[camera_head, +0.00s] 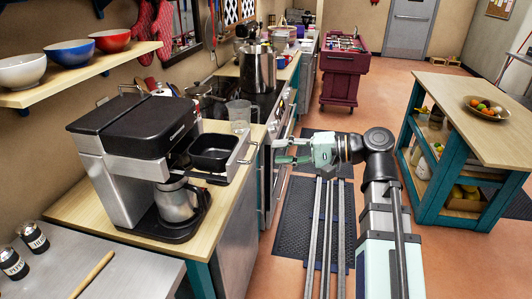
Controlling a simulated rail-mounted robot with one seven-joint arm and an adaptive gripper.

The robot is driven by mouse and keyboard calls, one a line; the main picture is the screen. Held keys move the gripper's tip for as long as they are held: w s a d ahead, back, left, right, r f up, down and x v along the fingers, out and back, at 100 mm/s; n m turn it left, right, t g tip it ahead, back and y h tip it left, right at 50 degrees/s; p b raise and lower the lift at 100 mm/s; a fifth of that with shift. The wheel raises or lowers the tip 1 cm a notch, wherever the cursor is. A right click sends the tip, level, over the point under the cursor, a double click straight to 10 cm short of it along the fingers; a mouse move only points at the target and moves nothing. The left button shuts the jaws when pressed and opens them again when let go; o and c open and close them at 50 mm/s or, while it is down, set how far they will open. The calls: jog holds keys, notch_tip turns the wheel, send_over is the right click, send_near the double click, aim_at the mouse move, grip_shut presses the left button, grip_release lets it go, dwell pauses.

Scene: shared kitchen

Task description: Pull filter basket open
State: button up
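The coffee machine (118,168), black on top with silver sides, stands on the wooden counter at the left. Its black filter basket (212,158) sticks out to the right of the machine body, and its open top shows it looks empty. A silver handle (243,152) is at the basket's right side. A steel coffee pot (178,202) stands on the machine's black base below. My gripper (277,151) is to the right of the handle, pointing left. Its fingers are apart with nothing visible between them, and a small gap seems to separate them from the handle.
A clear measuring jug (239,112) stands behind the basket, near the stove with a large steel pot (258,68). A shelf with bowls (68,52) hangs at upper left. A wooden-topped island (460,100) is at right.

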jog(key=v, duration=0.4)
jog(key=shift+s+d, duration=0.1)
jog(key=shift+d, duration=0.15)
